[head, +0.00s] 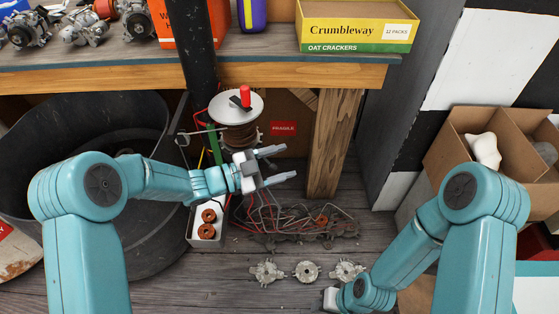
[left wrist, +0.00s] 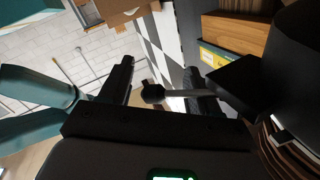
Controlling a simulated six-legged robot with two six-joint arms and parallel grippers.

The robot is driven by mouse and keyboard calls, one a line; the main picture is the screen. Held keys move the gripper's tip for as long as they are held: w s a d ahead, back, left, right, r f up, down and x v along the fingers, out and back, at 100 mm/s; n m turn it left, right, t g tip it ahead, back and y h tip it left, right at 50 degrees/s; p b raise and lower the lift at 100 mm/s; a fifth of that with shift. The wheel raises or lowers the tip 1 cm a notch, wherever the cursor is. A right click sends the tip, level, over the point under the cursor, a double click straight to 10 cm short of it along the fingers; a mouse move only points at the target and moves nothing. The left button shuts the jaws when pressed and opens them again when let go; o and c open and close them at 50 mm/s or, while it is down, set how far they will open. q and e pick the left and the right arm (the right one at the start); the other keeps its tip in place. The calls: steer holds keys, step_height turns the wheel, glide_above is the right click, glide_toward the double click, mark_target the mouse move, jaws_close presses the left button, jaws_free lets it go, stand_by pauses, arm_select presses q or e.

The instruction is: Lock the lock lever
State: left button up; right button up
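A wire spool (head: 240,130) with copper windings and a pale top disc stands under the bench, with a red-knobbed handle (head: 245,95) on top. In the left wrist view, a grey rod with a dark round knob (left wrist: 153,93), which looks like the lock lever, shows between my finger outlines; contact cannot be told. In the head view I cannot make this rod out; my gripper may hide it. My left gripper (head: 281,164) is open, just below and right of the spool, fingers pointing right. My right gripper (head: 331,298) is low, its fingers mostly hidden.
The wooden bench (head: 290,75) and its leg (head: 334,145) stand close to my left gripper. A black post (head: 192,50) rises behind the spool. A white box with copper rings (head: 208,222), tangled wires (head: 290,215) and metal housings (head: 307,271) lie below. A black bin (head: 85,120) is left.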

arm_select(q)
steer(key=shift+r, duration=0.1)
stand_by(0.3)
steer(key=shift+a, duration=0.25)
steer(key=p+v, duration=0.3)
steer(key=v, duration=1.2)
steer(key=shift+a, duration=0.4)
steer(key=shift+s, duration=0.1)
